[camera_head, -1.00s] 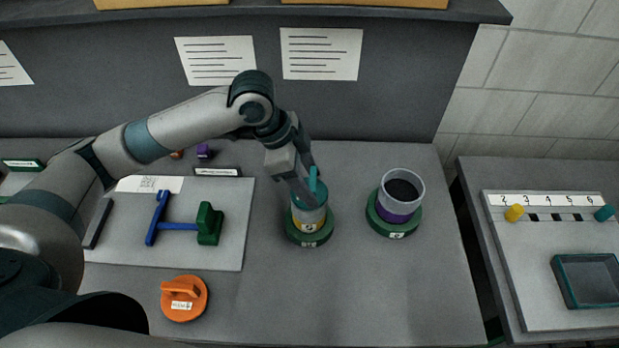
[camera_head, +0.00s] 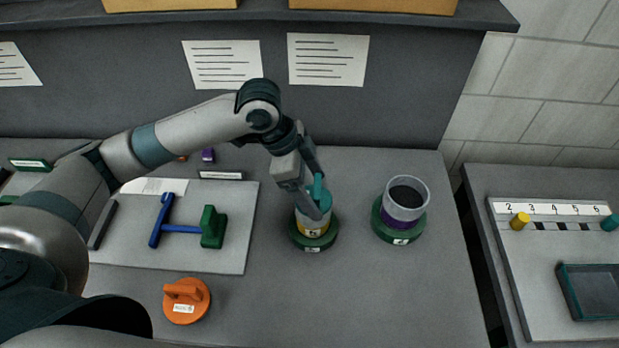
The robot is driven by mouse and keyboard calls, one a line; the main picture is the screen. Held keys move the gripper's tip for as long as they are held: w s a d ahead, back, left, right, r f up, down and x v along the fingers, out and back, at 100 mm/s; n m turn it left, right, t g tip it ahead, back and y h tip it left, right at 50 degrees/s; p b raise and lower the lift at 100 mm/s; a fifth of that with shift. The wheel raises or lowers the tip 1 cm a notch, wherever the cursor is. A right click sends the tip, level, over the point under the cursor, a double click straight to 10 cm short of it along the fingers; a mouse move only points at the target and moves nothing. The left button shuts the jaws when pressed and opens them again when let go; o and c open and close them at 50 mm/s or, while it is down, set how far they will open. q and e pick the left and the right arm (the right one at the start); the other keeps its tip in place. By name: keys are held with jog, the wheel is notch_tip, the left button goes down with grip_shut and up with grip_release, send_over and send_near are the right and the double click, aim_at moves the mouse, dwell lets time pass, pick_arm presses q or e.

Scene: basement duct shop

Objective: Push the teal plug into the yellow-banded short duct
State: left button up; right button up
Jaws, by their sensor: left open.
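The yellow-banded short duct (camera_head: 314,227) stands upright on a green round base (camera_head: 314,242) near the middle of the bench. The teal plug (camera_head: 318,192) is at the top of this duct, with its handle sticking up. How deep it sits is hard to tell, as my gripper covers part of it. My left gripper (camera_head: 312,206) reaches down from the upper left at the plug and the duct's rim. Its jaws are open, close around or beside the plug; contact is unclear. My right gripper is not in view.
A purple-banded duct (camera_head: 404,214) on a green base stands just right. A board (camera_head: 230,260) with a blue T-shaped tool (camera_head: 180,229) and a green block (camera_head: 213,228) lies left. An orange handled disc (camera_head: 187,300) lies in front. A side table (camera_head: 490,178) stands right.

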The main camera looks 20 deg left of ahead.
pick_arm(q)
jog(key=shift+r, duration=0.15)
jog(key=shift+a+r, duration=0.3)
jog(key=shift+r, duration=0.2)
jog(key=b+v, duration=0.3)
jog(key=v, duration=1.3)
jog(key=shift+b, duration=0.3)
jog(key=shift+d, duration=0.1)
jog(key=shift+r, duration=0.1)
